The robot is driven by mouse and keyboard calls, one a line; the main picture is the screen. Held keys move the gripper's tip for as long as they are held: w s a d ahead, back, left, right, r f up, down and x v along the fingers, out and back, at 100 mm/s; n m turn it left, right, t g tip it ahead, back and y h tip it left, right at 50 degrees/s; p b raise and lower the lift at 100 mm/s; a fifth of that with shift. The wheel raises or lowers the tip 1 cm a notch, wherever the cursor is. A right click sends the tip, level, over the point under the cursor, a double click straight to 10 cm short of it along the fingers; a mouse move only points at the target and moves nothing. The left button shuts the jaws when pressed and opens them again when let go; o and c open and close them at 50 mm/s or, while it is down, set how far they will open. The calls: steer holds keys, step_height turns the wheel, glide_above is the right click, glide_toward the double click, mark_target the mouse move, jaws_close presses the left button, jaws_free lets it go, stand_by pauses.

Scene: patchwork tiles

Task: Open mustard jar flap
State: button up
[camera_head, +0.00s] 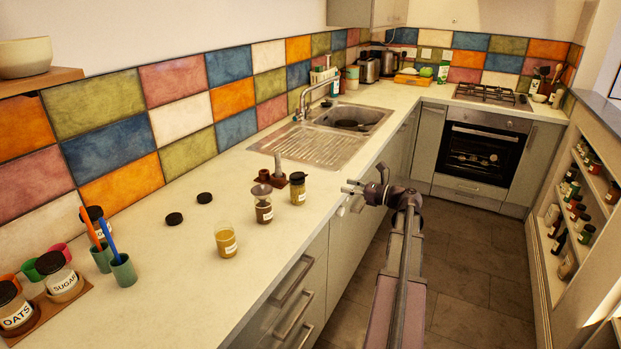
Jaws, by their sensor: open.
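A small glass jar with yellowish-brown contents, a pale label and a dark lid (298,188) stands upright on the counter near its front edge; it looks like the mustard jar. Its lid appears closed, and the label is too small to read. My gripper (350,190) is open and empty at the counter's front edge, to the right of this jar and apart from it. The arm partly hides the cabinet fronts behind it.
A lidless jar of pale yellow contents (226,240) and a brown jar with a funnel-like top (263,204) stand nearby. Black lids (174,219) lie on the counter. A brown stand (277,180) is behind the jar. The sink (350,118) lies beyond.

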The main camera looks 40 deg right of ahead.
mark_target(299, 175)
steer(key=x, duration=1.3)
steer(key=shift+w+a, duration=0.15)
steer(key=shift+w, duration=0.15)
steer(key=shift+f, duration=0.1)
jaws_close()
